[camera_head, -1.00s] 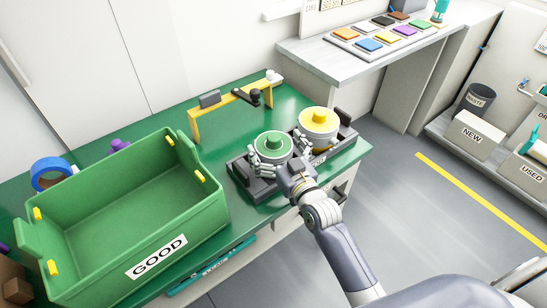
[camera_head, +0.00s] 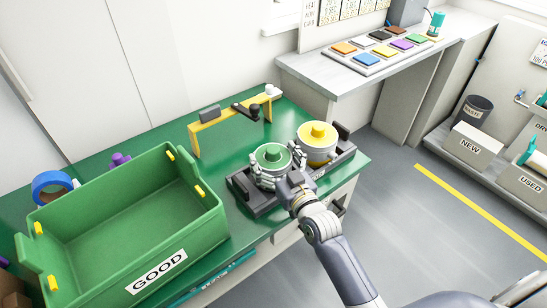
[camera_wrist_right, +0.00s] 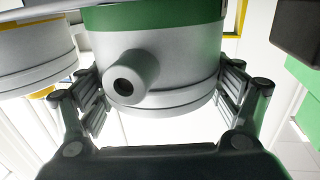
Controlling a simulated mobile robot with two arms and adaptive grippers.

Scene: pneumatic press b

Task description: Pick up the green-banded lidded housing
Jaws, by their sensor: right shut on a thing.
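The green-banded lidded housing (camera_head: 272,154) is a grey round body with a green top and knob, in the head view at the left side of a dark tray (camera_head: 243,192). My right gripper (camera_head: 278,172) is shut on it, with a finger on each side. In the right wrist view the housing (camera_wrist_right: 180,62) shows its grey body, green band and a round side port, between the two gripper fingers (camera_wrist_right: 163,98). The housing appears upright; I cannot tell whether it still touches the tray. My left gripper is not in view.
A yellow-topped housing (camera_head: 318,139) stands close on the right in the same tray. A green bin marked GOOD (camera_head: 150,262) is at the left. A yellow frame with a black lever (camera_head: 212,132) stands behind. Blue tape (camera_head: 50,184) lies beyond the bin.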

